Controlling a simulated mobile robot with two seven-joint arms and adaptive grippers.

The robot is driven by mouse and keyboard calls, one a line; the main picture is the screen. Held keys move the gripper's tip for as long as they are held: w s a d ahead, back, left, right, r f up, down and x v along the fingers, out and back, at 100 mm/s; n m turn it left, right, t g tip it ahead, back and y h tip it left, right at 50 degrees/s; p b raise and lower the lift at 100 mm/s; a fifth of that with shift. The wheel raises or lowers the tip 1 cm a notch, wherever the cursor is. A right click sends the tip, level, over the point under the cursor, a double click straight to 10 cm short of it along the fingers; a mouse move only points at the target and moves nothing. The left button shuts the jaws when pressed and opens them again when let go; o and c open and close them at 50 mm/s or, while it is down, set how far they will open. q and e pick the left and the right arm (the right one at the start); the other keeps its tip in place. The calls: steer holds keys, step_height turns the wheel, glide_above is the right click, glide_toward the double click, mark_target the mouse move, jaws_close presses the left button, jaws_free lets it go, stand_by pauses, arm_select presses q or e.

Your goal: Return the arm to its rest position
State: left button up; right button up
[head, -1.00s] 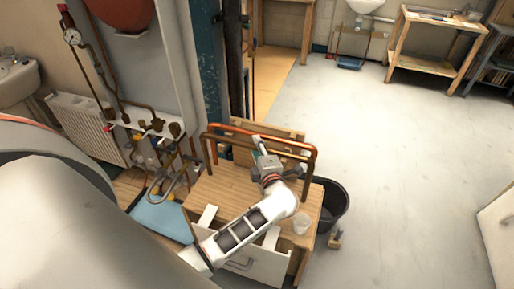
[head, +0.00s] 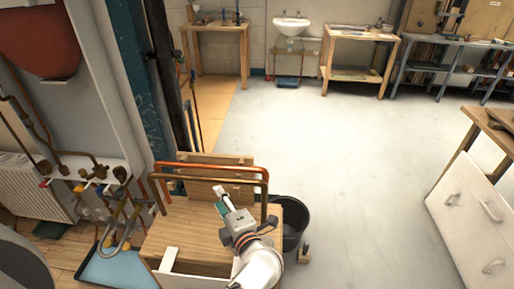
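A small green patch shows beside the fingers.
Bent copper pipes (head: 208,168) stand at the back of the cabinet. A black bucket (head: 294,222) is on its right. A blue tray (head: 118,262) lies at left, below the pipework. The middle floor is clear.

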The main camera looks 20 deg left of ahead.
arm_select(q)
steer(key=d+r+m+t+h, duration=0.3)
steer(key=r+m+t+h, duration=0.15)
steer(key=m+t, duration=0.45)
steer(key=s+d+f+m+h, duration=0.25)
steer(key=d+m+h, duration=0.3)
steer(key=m, duration=0.35)
steer(key=s+d+f+m+g+h, duration=0.3)
steer(key=s+f+m+g+h, duration=0.3)
steer(key=f+m, duration=0.4)
steer(key=s+a+f+m+g+y, duration=0.1)
steer(key=s+a+f+m+g, duration=0.1)
steer(key=s+f, duration=0.7)
steer(key=shift+a+f+m+g+y, duration=0.3)
steer(key=shift+a+f+g, duration=0.5)
steer(key=shift+a, duration=0.35)
steer(key=shift+s, duration=0.1)
